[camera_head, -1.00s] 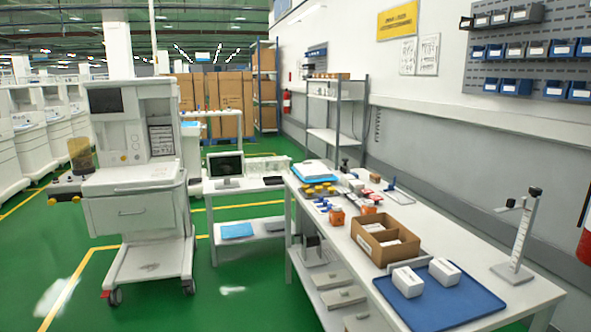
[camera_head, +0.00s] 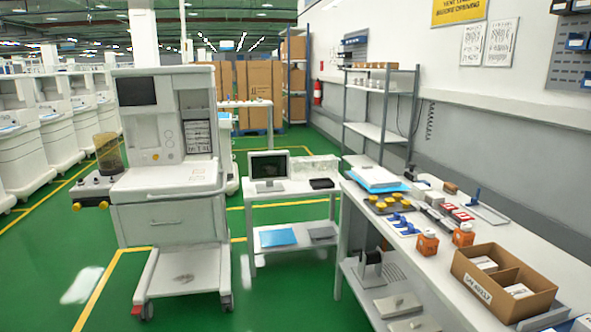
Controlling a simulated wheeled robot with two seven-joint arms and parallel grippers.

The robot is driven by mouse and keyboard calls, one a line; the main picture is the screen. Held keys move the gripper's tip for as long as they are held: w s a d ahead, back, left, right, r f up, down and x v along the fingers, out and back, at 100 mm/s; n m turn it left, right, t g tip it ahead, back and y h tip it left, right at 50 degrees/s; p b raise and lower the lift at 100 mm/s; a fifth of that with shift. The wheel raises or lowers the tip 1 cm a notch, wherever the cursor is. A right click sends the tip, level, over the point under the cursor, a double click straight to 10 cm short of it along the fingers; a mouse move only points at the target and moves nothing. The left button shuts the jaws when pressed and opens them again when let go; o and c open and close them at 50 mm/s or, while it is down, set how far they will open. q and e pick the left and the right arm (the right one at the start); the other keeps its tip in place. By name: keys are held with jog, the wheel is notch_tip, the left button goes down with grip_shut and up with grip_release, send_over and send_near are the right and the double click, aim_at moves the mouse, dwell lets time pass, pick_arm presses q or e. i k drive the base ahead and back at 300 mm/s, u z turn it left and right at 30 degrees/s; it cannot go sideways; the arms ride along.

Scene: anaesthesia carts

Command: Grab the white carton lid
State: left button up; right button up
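I cannot single out a white carton lid for certain. A white flat box-like thing (camera_head: 376,176) lies on a blue sheet or folder at the far end of the long white table (camera_head: 430,272). A white carton (camera_head: 584,324) is cut off at the bottom right corner. Small white items (camera_head: 519,290) sit inside the open brown cardboard box (camera_head: 476,289) on the table. Neither of my grippers is in view.
A white anaesthesia cart (camera_head: 168,215) stands at left. Green floor is open between cart and tables.

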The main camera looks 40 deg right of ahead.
aim_at(373, 177)
jog(key=z, duration=0.15)
jog(key=i, duration=1.3)
jog(key=z, duration=0.7)
